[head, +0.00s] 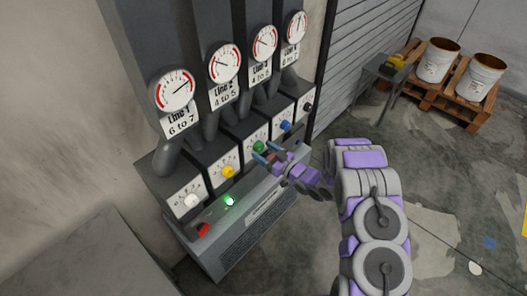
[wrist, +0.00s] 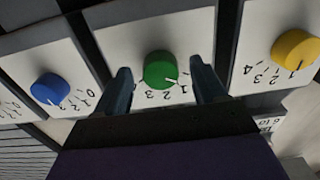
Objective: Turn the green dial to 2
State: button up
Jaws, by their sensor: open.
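The green dial (head: 258,147) is a round knob on a white plate, the middle one in a row on the grey panel. In the wrist view the green dial (wrist: 160,68) sits between my two fingers. In the wrist view my gripper (wrist: 160,85) has one finger on each side of the dial, with gaps showing.
A blue dial (head: 285,126) and a yellow dial (head: 228,171) flank it; a white dial (head: 192,201) is nearest. Below are a red switch (head: 203,230) and a lit green lamp (head: 229,202). Gauges (head: 224,62) stand above. A pallet with buckets (head: 438,61) is back right.

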jog(key=shift+w+a, duration=0.25)
jog(key=shift+a, duration=0.1)
jog(key=c, duration=1.1)
jog(key=shift+o, duration=0.2)
jog(key=shift+r+m+p, duration=0.1)
jog(key=shift+m+p, duration=0.2)
jog(key=shift+p, duration=0.15)
jog(key=shift+r+m+p, duration=0.2)
jog(key=shift+m+p, duration=0.7)
jog(key=shift+p, duration=0.15)
jog(key=m+p, duration=0.2)
jog(key=m, duration=0.1)
jog(key=shift+m+p, duration=0.3)
jog(key=m+p, duration=0.2)
jog(key=m, duration=0.3)
jog(key=shift+f+m, duration=0.15)
jog(key=shift+m, duration=0.15)
